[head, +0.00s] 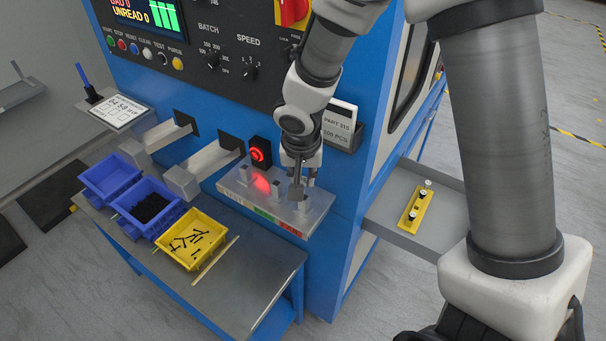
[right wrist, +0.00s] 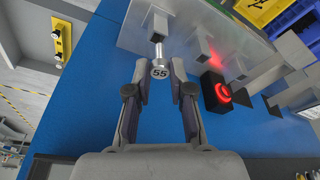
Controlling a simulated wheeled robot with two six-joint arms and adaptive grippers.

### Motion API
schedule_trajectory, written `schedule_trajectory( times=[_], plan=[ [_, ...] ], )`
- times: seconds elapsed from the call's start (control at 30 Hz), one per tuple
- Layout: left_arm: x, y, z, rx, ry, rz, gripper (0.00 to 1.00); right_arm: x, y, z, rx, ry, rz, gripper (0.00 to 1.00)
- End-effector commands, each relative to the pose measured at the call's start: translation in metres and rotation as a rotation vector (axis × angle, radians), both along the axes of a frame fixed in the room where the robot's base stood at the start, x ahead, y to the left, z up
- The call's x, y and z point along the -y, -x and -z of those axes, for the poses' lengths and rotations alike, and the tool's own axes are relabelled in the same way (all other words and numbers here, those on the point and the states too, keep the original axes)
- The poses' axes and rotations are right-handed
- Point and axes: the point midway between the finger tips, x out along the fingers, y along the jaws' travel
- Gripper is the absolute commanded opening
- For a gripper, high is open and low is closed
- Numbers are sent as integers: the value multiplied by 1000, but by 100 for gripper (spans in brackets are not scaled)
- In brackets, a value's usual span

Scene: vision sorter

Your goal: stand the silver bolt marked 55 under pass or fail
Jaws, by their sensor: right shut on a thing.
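The silver bolt marked 55 (right wrist: 159,70) shows in the right wrist view, its numbered head towards the camera and its shank pointing to a grey post. My right gripper (head: 298,178) is shut on it, over the red-labelled right end of the pale test plate (head: 235,191); its fingers flank the bolt in the right wrist view (right wrist: 159,80). Whether the shank rests on the post is unclear; the bolt is hidden in the head view. My left gripper is out of view.
A yellow rack (head: 412,222) with silver-headed bolts lies on the grey side tray (head: 390,234). Blue and yellow bins (head: 190,265) stand on the table at left. A red-lit sensor (head: 259,153) stands behind the plate, close to the gripper. The table front (head: 250,290) is clear.

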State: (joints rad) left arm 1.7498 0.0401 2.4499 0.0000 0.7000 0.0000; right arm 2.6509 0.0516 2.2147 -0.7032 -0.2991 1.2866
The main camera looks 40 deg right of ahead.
Motion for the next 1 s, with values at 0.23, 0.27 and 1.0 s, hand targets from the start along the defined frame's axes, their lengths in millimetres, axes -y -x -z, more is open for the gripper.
schedule_trajectory(
  times=[0.23,0.27,1.0],
  plan=[
    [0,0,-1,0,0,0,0,0,0,-1,0,0,0,0],
    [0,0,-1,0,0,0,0,0,0,-1,0,0,0,0],
    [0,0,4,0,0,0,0,-1,-1,1,0,0,0,0]
  ],
)
